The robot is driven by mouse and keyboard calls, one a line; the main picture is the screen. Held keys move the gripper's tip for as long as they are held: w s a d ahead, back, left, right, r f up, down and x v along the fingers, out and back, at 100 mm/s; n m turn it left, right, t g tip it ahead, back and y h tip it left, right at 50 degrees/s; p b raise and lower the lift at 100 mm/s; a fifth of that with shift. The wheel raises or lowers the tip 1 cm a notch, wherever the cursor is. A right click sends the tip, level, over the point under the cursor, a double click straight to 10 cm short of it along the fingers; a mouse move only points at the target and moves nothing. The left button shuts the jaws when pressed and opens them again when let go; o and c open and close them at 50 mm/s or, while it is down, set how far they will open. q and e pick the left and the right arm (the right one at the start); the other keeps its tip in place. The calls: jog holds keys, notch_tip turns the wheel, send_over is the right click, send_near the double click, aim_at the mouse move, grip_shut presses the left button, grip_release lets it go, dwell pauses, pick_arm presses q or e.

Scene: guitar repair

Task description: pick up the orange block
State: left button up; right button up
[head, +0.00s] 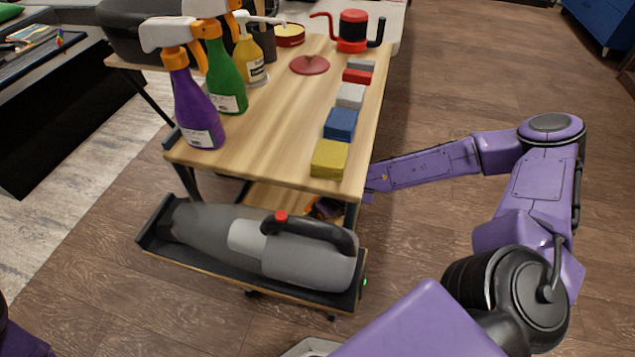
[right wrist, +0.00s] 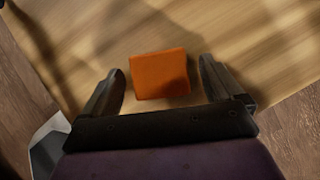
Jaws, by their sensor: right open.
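The orange block (right wrist: 160,75) lies on a wooden surface in the right wrist view. My right gripper (right wrist: 161,68) is open, with one finger on each side of the block and a gap on both sides. In the head view my right arm reaches in from the right to below the cart's top, where part of the gripper (head: 325,208) shows dimly above the lower shelf (head: 268,197). My left gripper is not in view.
The cart's top (head: 275,120) holds a yellow block (head: 329,159), a blue block (head: 340,124), other blocks and spray bottles (head: 195,105). A grey handheld vacuum (head: 255,243) lies in a black tray at the cart's near end. The floor to the right is free.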

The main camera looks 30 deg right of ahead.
aim_at(311, 202)
jog(key=c, duration=1.2)
jog(key=shift+o, duration=0.2)
jog(key=shift+r, duration=0.15)
jog(key=shift+r, duration=0.25)
notch_tip(311, 202, up, 4)
jog(key=shift+f+p, duration=0.2)
jog(key=shift+p, duration=1.05)
jog(key=s+d+p, duration=0.2)
jog(key=s+p, duration=0.1)
jog(key=s, duration=0.5)
jog(key=s+d+p, duration=0.3)
jog(key=s, duration=0.6)
jog(key=shift+d+f+p, duration=0.3)
jog(key=shift+f+p, duration=0.05)
jog(key=shift+f, duration=0.05)
